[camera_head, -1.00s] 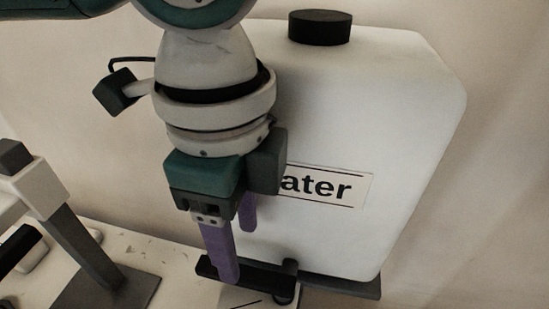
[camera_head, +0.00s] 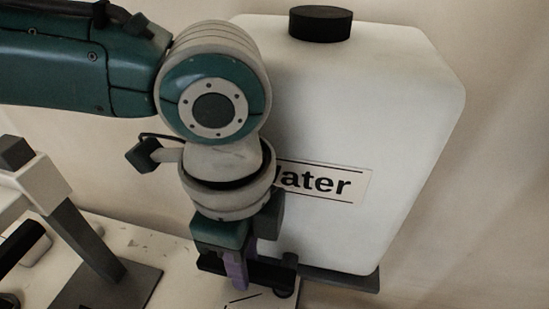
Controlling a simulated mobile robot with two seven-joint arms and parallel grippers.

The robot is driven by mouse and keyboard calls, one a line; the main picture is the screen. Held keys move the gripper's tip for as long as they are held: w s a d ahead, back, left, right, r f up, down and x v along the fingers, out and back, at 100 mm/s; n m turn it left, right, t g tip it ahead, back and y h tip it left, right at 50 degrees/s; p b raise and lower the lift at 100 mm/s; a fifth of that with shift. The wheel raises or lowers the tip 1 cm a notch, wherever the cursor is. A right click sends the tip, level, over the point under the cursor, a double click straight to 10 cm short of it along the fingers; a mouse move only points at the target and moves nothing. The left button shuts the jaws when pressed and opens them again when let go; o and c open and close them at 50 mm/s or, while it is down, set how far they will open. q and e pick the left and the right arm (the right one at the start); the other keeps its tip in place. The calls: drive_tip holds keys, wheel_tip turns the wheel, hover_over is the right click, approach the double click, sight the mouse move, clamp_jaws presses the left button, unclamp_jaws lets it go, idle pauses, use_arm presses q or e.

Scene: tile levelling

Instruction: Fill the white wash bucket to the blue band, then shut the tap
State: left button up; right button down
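The white water container (camera_head: 400,130) has a black cap and a label of which "ater" reads clearly. A dark tap (camera_head: 286,275) sits at its lower front, with a dark bar running left from it behind my fingers. My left gripper (camera_head: 238,272) points down at this bar; one purple finger shows in front of it. The other finger is mostly hidden, so I cannot tell whether they grip the bar. Below the tap is a white surface (camera_head: 258,299) with a thin dark line, cut off by the picture edge. I cannot make out a blue band or water. My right gripper is out of view.
A grey and white stand-like device (camera_head: 95,250) with a dark base plate stands at the left on the pale worktop (camera_head: 150,245). A dark shelf edge (camera_head: 345,280) lies under the container. A plain wall is behind.

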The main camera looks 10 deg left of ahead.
use_arm(q)
clamp_jaws()
idle(0.9)
